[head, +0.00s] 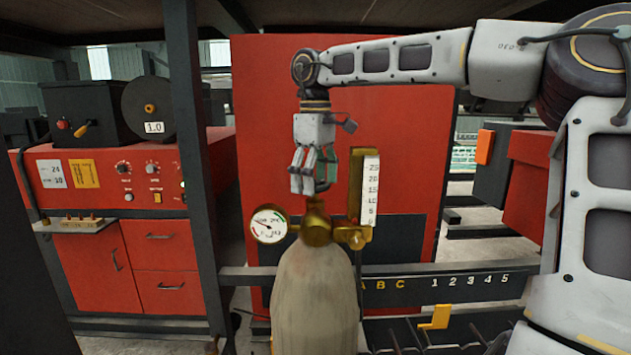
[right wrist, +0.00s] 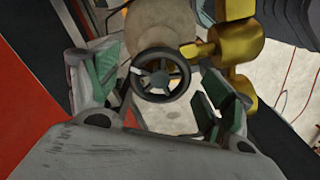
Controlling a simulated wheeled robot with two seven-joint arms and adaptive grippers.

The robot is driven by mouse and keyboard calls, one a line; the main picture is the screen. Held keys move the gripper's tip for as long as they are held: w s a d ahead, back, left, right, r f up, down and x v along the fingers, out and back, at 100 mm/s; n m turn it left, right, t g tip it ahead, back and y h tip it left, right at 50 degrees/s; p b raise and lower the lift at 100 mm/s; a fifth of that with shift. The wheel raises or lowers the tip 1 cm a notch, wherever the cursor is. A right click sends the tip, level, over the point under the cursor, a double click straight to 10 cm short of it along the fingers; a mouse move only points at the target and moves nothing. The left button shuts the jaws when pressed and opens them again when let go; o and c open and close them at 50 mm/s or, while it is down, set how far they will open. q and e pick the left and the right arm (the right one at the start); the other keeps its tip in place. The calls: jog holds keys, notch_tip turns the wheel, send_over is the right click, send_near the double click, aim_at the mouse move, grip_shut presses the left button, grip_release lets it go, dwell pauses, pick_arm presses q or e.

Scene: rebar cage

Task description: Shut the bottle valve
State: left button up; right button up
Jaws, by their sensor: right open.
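A pale gas bottle (head: 313,300) stands upright in the lower middle of the head view, with a brass valve body (head: 316,232) on top. In the right wrist view the valve's dark round handwheel (right wrist: 160,75) shows between my fingers, with the bottle's shoulder (right wrist: 155,30) behind it. My right gripper (head: 314,185) points down just above the valve. It is open, with its green-padded fingers on either side of the handwheel; I cannot tell whether they touch it. The handwheel is mostly hidden behind the fingers in the head view. My left gripper is not in view.
A round gauge (head: 268,224) sticks out left of the valve, and a brass flowmeter with a white scale (head: 370,190) rises close on the right. A dark rail (head: 450,285) runs behind the bottle. A red welding machine (head: 110,180) stands at the left.

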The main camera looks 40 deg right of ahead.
aim_at(316, 183)
notch_tip(316, 183, up, 12)
dwell(0.9)
jog(key=c, duration=0.4)
jog(key=shift+o, duration=0.2)
jog(key=shift+f, duration=0.1)
